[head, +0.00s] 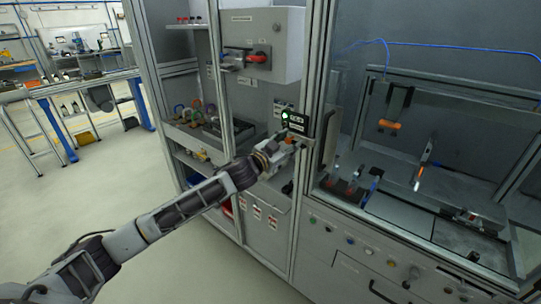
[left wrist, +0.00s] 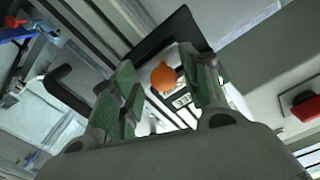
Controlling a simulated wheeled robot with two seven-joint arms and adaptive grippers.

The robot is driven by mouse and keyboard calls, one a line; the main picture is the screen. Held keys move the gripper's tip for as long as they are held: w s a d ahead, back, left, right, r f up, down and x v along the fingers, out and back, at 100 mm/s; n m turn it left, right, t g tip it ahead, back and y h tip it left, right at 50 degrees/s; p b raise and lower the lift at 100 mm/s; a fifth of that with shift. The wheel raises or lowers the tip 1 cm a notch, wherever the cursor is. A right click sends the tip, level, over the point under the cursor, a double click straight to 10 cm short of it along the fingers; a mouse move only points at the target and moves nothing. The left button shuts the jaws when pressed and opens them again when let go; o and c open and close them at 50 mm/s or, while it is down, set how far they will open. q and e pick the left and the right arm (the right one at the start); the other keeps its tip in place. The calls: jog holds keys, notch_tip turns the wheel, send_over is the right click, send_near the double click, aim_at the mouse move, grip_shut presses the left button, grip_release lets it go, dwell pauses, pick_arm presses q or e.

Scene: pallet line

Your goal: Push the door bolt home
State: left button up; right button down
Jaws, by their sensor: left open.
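The door bolt's orange knob (left wrist: 163,77) shows in the left wrist view, in front of a pale plate with dark markings. My left gripper (left wrist: 162,92) is open, with one green-padded finger on each side of the knob. I cannot tell whether either pad touches it. In the head view my left gripper (head: 286,147) is at the frame post beside the glazed door, just below a black box with a lit green lamp (head: 286,115). There the gripper mostly hides the bolt, so how far it is slid cannot be told. My right gripper is not in view.
A grey switch box (head: 283,45) with a red handle (head: 258,57) hangs above left of the gripper. A shelf with coloured padlocks (head: 197,108) is at the left. A dark door handle (head: 329,130) stands close by on the right. The floor at the left is clear.

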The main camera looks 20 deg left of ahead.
pick_arm(q)
jog(key=v, duration=1)
jog(key=shift+s, duration=0.2)
dwell(0.5)
dwell(0.5)
jog(key=shift+m, duration=0.3)
